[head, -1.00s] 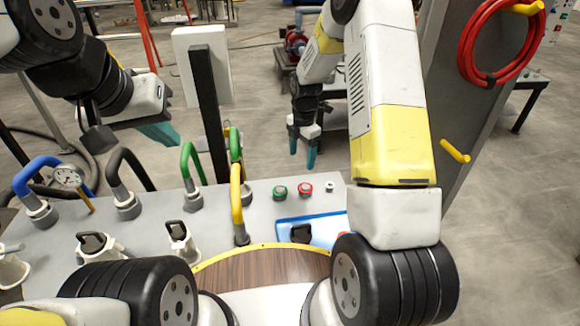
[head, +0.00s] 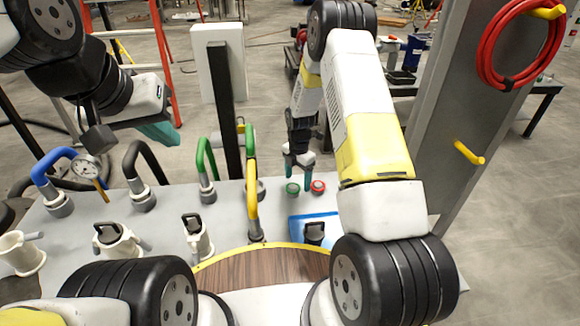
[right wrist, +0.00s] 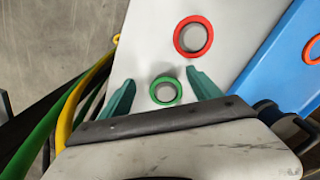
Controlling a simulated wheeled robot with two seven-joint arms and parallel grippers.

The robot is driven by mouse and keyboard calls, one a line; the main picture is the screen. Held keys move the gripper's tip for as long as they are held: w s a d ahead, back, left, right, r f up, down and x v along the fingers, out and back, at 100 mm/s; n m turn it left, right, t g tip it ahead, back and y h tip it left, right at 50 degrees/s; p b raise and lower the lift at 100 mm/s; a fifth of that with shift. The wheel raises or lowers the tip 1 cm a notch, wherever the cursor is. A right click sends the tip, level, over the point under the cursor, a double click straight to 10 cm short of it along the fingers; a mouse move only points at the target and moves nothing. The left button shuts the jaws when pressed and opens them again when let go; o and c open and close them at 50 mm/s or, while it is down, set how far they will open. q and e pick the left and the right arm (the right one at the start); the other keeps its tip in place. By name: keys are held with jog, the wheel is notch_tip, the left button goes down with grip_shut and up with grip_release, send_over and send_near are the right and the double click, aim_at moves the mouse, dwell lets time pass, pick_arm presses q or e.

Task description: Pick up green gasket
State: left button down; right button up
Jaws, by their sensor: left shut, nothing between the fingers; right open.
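The green gasket (right wrist: 166,91) is a small ring lying flat on the grey table. In the right wrist view it sits between the two fingers of my right gripper (right wrist: 158,90), which is open with space on both sides of the ring. In the head view the green gasket (head: 292,188) shows just below the right fingertips (head: 295,178). I cannot tell the exact height of the fingers above the table. My left gripper (head: 160,134) is shut and empty, in the air at the left, far from the gasket.
A red gasket (right wrist: 193,36) lies beside the green one; it also shows in the head view (head: 318,187). A blue tray (head: 305,229) stands in front of them. Green (head: 205,158) and yellow (head: 252,205) hoses rise to the left. A dark upright post (head: 222,110) stands behind.

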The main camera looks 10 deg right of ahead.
jog(key=shift+f, duration=0.25)
dwell(0.4)
jog(key=c, duration=1.1)
